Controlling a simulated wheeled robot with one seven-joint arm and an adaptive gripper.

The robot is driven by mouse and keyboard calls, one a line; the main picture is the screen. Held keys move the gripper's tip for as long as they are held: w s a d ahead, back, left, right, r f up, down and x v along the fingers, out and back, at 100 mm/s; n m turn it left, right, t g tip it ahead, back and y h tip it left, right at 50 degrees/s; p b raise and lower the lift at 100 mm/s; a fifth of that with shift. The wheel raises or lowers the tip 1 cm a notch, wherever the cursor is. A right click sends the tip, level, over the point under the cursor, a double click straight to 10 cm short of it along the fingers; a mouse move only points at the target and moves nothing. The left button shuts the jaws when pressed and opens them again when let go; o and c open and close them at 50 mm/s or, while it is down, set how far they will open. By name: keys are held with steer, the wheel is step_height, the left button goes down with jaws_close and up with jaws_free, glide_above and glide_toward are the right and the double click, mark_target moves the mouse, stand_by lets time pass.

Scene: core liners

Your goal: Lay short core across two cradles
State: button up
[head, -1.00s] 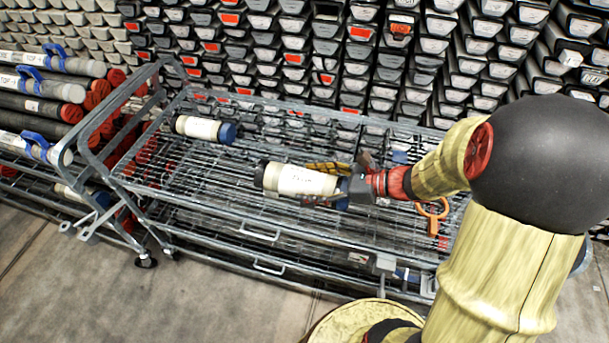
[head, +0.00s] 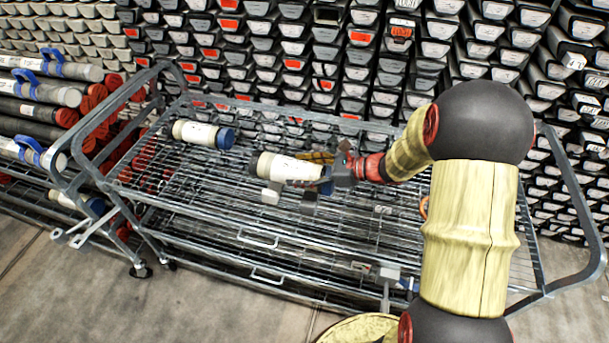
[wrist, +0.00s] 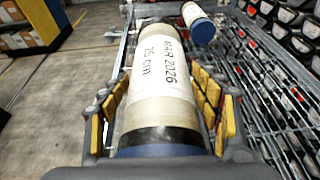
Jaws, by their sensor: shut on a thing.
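My gripper (head: 322,171) is shut around a short cream core (head: 285,167) with a white label. In the wrist view the held core (wrist: 160,85) lies lengthwise between the yellow-padded fingers, its label reading "MAR 2026" and "15 cm"; a dark band and blue end are nearest the palm. In the head view it is roughly level over the cart; I cannot tell its exact height.
A second core (head: 198,133) with a blue end lies on the wire cart (head: 215,215), left of the held one; it also shows in the wrist view (wrist: 200,25). Racked trays (head: 300,60) stand close behind. Long tubes (head: 40,90) are at left. The cart's front half is mostly clear.

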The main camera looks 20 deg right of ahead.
steer(key=shift+w+f+b, duration=0.35)
steer(key=shift+w+f, duration=0.6)
steer(key=shift+w, duration=0.05)
steer(key=shift+w+f+b, duration=0.15)
steer(key=shift+f+b, duration=0.75)
steer(key=shift+f, duration=0.7)
steer(key=shift+f, duration=0.25)
steer(key=o, duration=2.1)
steer(key=shift+f, duration=0.15)
